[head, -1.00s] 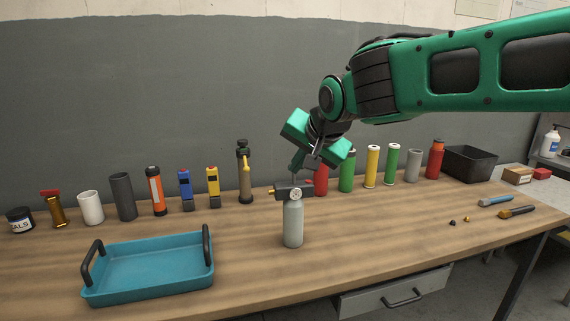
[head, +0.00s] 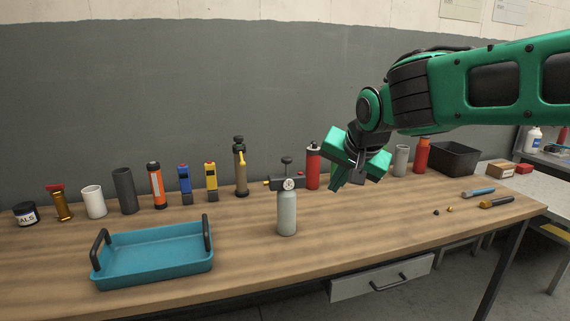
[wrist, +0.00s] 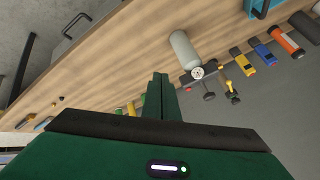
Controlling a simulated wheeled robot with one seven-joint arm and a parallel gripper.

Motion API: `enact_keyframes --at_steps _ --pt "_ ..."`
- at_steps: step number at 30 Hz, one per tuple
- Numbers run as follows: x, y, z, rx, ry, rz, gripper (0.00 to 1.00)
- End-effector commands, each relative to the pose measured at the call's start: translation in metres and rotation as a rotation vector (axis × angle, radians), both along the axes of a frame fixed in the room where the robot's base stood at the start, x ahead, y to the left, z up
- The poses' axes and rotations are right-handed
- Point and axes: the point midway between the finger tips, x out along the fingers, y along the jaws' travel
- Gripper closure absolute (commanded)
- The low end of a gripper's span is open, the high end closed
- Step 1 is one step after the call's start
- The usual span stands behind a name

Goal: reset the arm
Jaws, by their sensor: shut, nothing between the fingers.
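My gripper (head: 335,186) is green and hangs above the bench, right of the grey bottle with a gauge and valve on top (head: 287,212). Its fingers are shut with nothing between them, and they are apart from the bottle. The wrist view shows the closed fingers (wrist: 161,82) pointing over the bench. The bottle (wrist: 184,50) lies beyond them in that view, a little to the right. My gripper and arm hide some of the cylinders behind them in the head view.
A blue tray with dark handles (head: 155,262) sits front left. A row of bottles, cups and tools lines the back of the wooden bench (head: 350,235). A black bin (head: 455,158) and screwdriver-like tools (head: 496,202) are at right.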

Motion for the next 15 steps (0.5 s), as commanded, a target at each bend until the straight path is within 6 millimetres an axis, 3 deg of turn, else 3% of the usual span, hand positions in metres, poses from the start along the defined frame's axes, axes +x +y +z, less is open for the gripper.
enact_keyframes --at_steps 5,8,12,15 --pt "-0.023 -0.071 -0.022 -0.069 0.074 -0.048 1.0" --pt "-0.05 -0.124 -0.04 -0.115 0.144 -0.08 1.0" --pt "-0.104 -0.194 -0.069 -0.163 0.268 -0.116 1.0" --pt "-0.152 -0.234 -0.09 -0.176 0.365 -0.134 1.0"
